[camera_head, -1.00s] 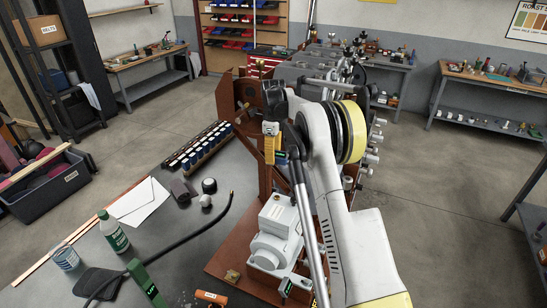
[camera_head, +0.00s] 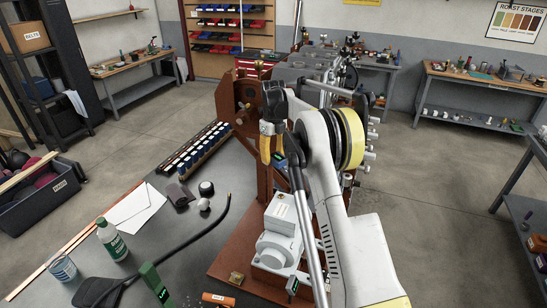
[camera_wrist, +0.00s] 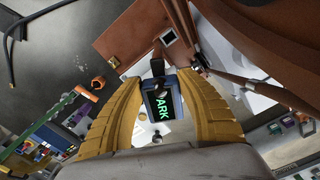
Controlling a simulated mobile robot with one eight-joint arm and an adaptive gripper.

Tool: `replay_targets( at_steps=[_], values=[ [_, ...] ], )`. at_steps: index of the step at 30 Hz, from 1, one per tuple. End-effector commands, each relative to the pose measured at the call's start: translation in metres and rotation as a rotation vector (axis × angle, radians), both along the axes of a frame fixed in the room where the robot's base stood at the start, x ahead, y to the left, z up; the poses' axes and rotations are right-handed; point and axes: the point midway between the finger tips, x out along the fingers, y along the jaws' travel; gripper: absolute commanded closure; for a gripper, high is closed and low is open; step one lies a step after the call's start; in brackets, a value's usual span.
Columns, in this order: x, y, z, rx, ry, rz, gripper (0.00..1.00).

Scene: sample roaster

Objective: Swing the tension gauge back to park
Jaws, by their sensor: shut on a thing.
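The tension gauge shows in the wrist view as a small blue-framed box (camera_wrist: 173,92) with a dark face and green letters. I can read "ARK"; any letter before that is hidden. The yellow fingers of my gripper (camera_wrist: 160,104) lie on both sides of it, shut on it. In the head view, my gripper (camera_head: 266,146) points down beside the brown machine frame (camera_head: 246,97). A bit of the blue gauge (camera_head: 279,161) shows at its fingertips. My arm hides much of the machine behind it. The gauge's pivot cannot be made out clearly.
A grey motor housing (camera_head: 279,243) stands on the brown base below my gripper. A rack of dark-capped vials (camera_head: 198,148), a black hose (camera_head: 205,232) and a green bottle (camera_head: 111,239) are on the grey table. Open floor lies to the right.

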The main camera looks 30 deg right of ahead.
Motion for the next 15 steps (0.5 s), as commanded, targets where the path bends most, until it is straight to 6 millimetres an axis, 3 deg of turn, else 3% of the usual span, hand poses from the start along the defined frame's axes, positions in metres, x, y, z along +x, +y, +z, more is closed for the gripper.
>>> replay_targets(
  at_steps=[12, 13, 15],
  values=[
    [-0.0006, 0.0003, -0.0012, 0.000, 0.002, -0.005, 0.98],
    [-0.0006, 0.0003, -0.0012, 0.000, 0.002, -0.005, 0.51],
    [-0.0005, 0.0003, -0.0011, 0.000, 0.002, -0.005, 0.33]
  ],
)
